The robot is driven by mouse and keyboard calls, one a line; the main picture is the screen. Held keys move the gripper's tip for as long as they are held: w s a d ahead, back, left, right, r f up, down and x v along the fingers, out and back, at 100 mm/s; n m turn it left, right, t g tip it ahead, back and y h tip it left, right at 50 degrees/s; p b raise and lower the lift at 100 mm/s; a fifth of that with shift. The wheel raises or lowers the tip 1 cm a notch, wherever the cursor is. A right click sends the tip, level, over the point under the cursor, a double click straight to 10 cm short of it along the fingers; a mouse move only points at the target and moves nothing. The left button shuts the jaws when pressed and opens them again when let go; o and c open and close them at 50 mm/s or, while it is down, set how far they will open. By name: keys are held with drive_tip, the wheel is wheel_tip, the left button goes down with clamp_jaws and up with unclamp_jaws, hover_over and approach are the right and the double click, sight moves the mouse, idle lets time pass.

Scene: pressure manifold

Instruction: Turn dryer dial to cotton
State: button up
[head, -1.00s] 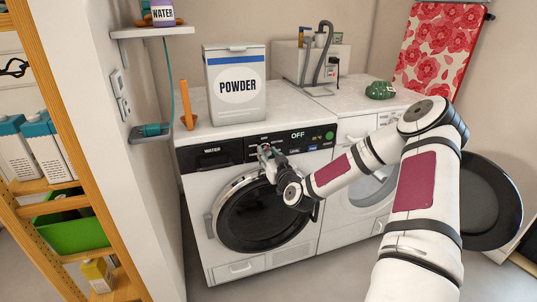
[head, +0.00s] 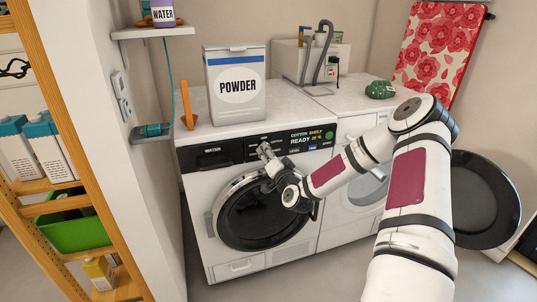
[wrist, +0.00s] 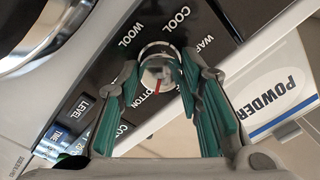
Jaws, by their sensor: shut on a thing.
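The dryer dial (wrist: 158,56) is a round silver knob with a red mark, on the black control panel. In the wrist view the red mark points toward the label COTTON (wrist: 150,100), which is partly hidden by a finger. My gripper (wrist: 160,72) has its green-padded fingers on both sides of the dial and is shut on it. In the head view my gripper (head: 266,152) is at the middle of the panel and hides the dial. The dryer (head: 195,215) is the left white machine, and its display (head: 306,138) reads COTTON SHELF READY.
The dryer's round door (head: 255,220) is closed just below my gripper. A POWDER box (head: 235,105) stands on top of the dryer. The machine to the right (head: 335,215) has its round door (head: 487,200) swung open. A wall and shelf (head: 95,235) stand at left.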

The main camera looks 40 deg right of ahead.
drive_tip(key=shift+m, duration=0.3)
drive_tip(key=o, duration=1.2)
drive_tip(key=shift+s, duration=0.1)
drive_tip(key=v, duration=1.2)
